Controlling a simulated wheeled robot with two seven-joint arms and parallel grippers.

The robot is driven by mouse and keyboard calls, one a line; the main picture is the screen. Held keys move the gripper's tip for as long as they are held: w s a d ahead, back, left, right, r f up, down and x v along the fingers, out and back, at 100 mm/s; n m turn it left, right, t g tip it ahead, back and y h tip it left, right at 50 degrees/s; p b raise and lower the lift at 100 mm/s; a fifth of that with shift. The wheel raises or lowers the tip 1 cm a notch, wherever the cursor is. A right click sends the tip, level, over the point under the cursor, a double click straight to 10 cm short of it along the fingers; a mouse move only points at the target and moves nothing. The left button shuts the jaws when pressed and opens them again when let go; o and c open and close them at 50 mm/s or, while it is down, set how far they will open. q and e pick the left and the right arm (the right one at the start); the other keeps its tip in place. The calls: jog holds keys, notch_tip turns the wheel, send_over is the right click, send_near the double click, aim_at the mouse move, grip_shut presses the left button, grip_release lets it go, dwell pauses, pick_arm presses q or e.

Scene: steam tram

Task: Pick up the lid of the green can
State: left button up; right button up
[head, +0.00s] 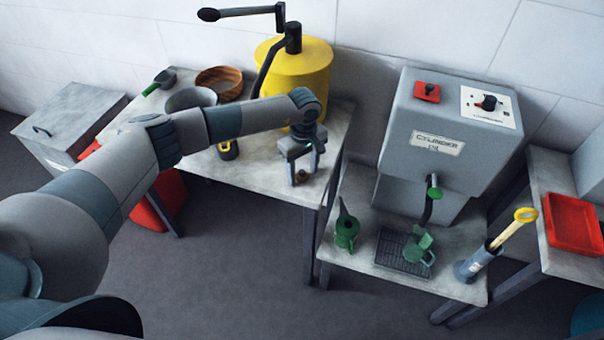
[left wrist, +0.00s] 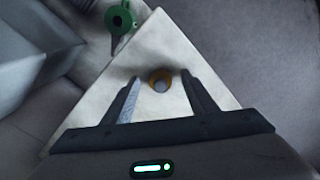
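A small round brass-coloured piece (head: 301,176), possibly the lid, lies near the front right corner of the left table. In the left wrist view this round piece (left wrist: 160,87) shows as a brown ring with a grey centre. My left gripper (head: 304,170) is open above it, and in the left wrist view the piece lies between the fingers (left wrist: 160,77), with gaps on both sides. The green can (head: 346,233) with a pointed spout stands on the right table. Its top (left wrist: 121,19) shows a dark hole in the left wrist view. My right gripper is not in view.
A yellow drum (head: 300,68) with a crank stands behind my left gripper. A grey machine (head: 445,125) stands on the right table, with a green jug (head: 416,254) on a dark grate (head: 392,262) before it. A grey cylinder (head: 478,262) holds a yellow-handled tool.

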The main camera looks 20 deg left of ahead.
aim_at(303, 171)
pick_arm(q)
jog(key=c, duration=1)
jog(key=shift+c, duration=0.2)
jog(key=shift+r, duration=0.1)
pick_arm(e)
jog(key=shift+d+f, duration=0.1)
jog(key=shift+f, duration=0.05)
pick_arm(q)
jog(key=shift+r+b, duration=0.55)
jog(key=shift+r, duration=0.05)
notch_tip(303, 171, up, 2)
jog(key=shift+w+r+b, duration=0.1)
jog(key=shift+b, duration=0.6)
pick_arm(e)
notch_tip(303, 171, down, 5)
jog(key=b, duration=0.3)
pick_arm(q)
jog(key=s+d+r, duration=0.4)
jog(key=s+r, duration=0.3)
jog(key=s, duration=0.4)
jog(key=shift+r+b, duration=0.2)
jog(key=shift+b, duration=0.25)
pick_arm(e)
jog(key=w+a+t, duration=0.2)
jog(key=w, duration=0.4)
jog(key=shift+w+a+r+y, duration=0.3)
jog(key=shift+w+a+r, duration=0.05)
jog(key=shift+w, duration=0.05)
pick_arm(q)
jog(key=shift+s, duration=0.1)
